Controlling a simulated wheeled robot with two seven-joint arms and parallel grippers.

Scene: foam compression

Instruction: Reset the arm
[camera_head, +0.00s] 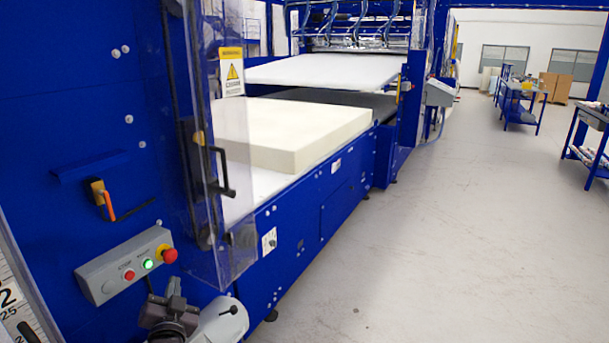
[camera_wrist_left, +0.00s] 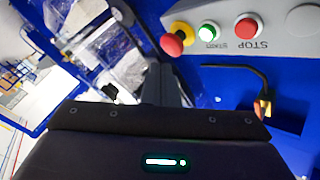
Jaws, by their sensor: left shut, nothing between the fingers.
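My left gripper (camera_head: 172,300) is at the bottom of the head view, just below and to the right of the grey control box (camera_head: 110,275). It is shut and empty. In the left wrist view its dark fingers (camera_wrist_left: 162,85) are together, close below the box's buttons. The box carries a red mushroom button (camera_head: 169,256), a lit green start button (camera_head: 148,264) and a red stop button (camera_head: 129,275). These buttons also show in the left wrist view, where the green one (camera_wrist_left: 209,31) is lit. I cannot tell whether the fingers touch the box. My right gripper is out of view.
The blue machine (camera_head: 290,235) fills the left and middle, with a clear guard door (camera_head: 205,150) near me. A cream foam block (camera_head: 280,135) lies on its bed. An orange-handled lever (camera_head: 106,200) sits above the box. The grey floor (camera_head: 450,240) at right is free; blue tables (camera_head: 590,130) stand beyond.

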